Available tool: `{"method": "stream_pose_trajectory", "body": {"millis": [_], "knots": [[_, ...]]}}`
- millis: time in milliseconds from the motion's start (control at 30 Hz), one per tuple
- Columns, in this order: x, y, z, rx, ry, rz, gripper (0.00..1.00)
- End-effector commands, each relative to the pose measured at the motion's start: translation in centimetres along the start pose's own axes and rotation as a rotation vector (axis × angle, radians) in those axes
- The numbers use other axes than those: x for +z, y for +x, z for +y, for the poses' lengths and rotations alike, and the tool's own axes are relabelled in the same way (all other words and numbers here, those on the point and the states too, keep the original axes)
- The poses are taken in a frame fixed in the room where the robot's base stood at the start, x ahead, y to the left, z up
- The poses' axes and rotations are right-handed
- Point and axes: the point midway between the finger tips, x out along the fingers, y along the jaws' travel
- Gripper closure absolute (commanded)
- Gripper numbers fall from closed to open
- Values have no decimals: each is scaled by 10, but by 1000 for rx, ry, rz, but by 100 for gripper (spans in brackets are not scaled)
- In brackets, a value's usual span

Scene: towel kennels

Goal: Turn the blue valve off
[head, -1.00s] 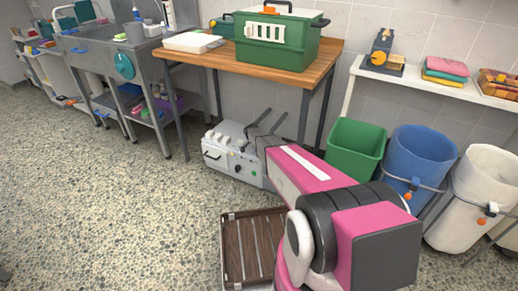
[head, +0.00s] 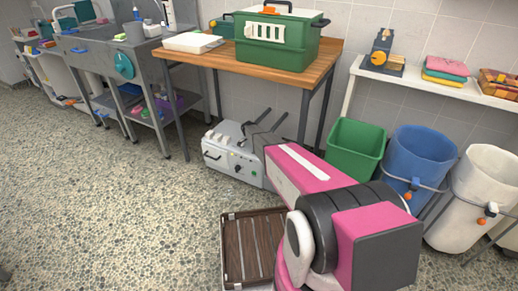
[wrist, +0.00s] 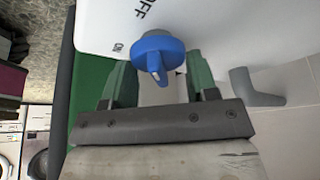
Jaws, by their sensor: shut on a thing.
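The blue valve (wrist: 158,52) is a round knob with a grip tab, on a white panel (wrist: 220,22) in the wrist view. The panel is printed with OFF above the knob and ON to its left. The tab points down in the picture, toward my gripper. My gripper (wrist: 157,72) has its two green fingers on either side of the knob and is shut on it. Exact finger contact is hard to make out. In the head view my pink arm covers the middle, and I cannot make out the valve or gripper there.
A grey machine (head: 226,155) stands on the floor beside my arm, below a wooden table with a green box (head: 277,42). A brown slatted tray (head: 250,245) lies in front. Green (head: 353,150), blue (head: 418,160) and white (head: 482,195) bins stand right. The floor at left is clear.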

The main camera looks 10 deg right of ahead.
Motion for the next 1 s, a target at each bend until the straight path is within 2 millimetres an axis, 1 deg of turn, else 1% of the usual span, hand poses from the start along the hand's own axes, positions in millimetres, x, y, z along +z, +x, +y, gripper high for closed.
{"method": "stream_pose_trajectory", "body": {"millis": [333, 367, 400, 767, 867, 1000], "knots": [[1, 1, 1, 2, 4, -2, 70], [1, 1, 1, 2, 4, -2, 37], [1, 1, 1, 2, 3, -2, 24], [0, -2, 0, 1, 2, -1, 23], [0, -8, 0, 0, 2, -1, 23], [0, -24, 1, -1, 2, -1, 23]]}}
